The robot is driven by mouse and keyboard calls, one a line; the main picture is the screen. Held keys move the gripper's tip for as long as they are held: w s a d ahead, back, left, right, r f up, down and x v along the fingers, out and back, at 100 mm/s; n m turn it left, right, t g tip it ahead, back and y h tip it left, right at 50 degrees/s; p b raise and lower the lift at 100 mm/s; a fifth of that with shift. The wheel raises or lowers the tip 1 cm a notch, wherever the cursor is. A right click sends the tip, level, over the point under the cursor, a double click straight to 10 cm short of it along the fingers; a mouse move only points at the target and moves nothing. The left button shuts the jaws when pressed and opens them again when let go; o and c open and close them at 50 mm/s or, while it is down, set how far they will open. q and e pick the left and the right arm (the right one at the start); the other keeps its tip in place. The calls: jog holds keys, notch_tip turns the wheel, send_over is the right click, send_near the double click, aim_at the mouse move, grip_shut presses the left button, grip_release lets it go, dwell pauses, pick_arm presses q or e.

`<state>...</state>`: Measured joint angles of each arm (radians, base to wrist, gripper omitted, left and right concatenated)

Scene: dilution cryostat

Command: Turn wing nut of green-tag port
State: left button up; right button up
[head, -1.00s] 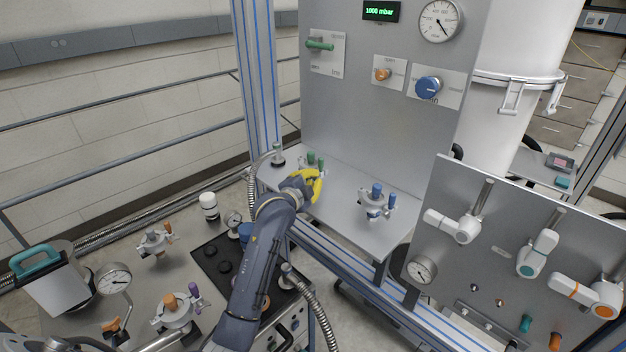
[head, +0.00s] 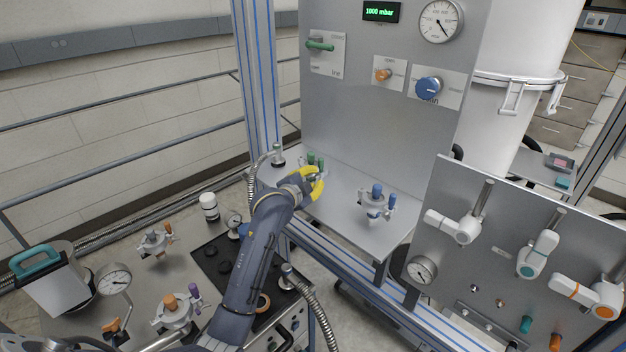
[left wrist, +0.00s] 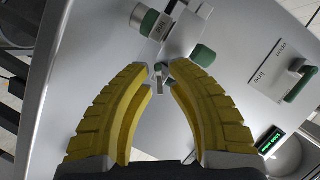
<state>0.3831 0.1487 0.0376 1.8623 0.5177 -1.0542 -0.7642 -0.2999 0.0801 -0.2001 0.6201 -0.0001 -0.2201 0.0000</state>
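The green-tag port (head: 313,164) stands on the grey shelf (head: 345,215), partly hidden behind my left gripper (head: 318,176). The small metal wing nut (left wrist: 160,72) appears between the yellow fingertips of my left gripper (left wrist: 161,76). The fingers are spread with a gap between them. Whether either one touches the nut I cannot tell. My right gripper is not in view.
A blue-tag port (head: 376,200) stands to the right on the same shelf. The upright panel (head: 370,120) rises behind, with a green lever (head: 320,45) and a blue knob (head: 428,88). A metal hose fitting (head: 277,155) stands left of the gripper.

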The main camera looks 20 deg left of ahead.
pick_arm(q)
jog(key=shift+o, duration=1)
jog(key=v, duration=1.2)
